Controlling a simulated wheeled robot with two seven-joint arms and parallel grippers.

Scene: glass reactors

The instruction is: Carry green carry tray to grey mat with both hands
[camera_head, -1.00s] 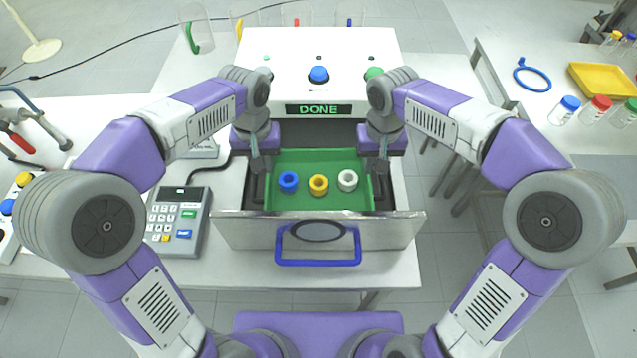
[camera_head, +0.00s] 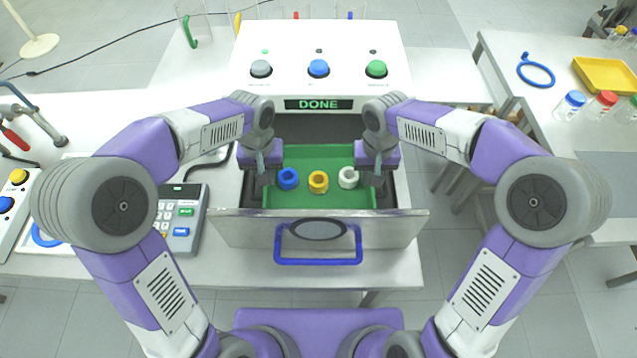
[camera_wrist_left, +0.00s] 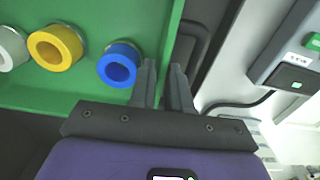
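The green carry tray (camera_head: 318,157) sits in the pulled-out drawer (camera_head: 318,230) of the white machine and holds a blue ring (camera_head: 288,178), a yellow ring (camera_head: 318,181) and a white ring (camera_head: 347,177). My left gripper (camera_head: 262,165) is at the tray's left side. In the left wrist view its fingers (camera_wrist_left: 163,75) stand slightly apart at the tray's edge; I see no clear grip. My right gripper (camera_head: 375,165) is at the tray's right side, its fingertips too small to read. A grey mat (camera_head: 612,175) lies on the right table, partly cut off.
The drawer front with its blue handle (camera_head: 318,262) stands in front of the tray. The machine (camera_head: 318,45) behind shows DONE. A keypad (camera_head: 182,222) is left of the drawer. A yellow tray (camera_head: 605,75) and capped jars (camera_head: 570,105) are on the right table.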

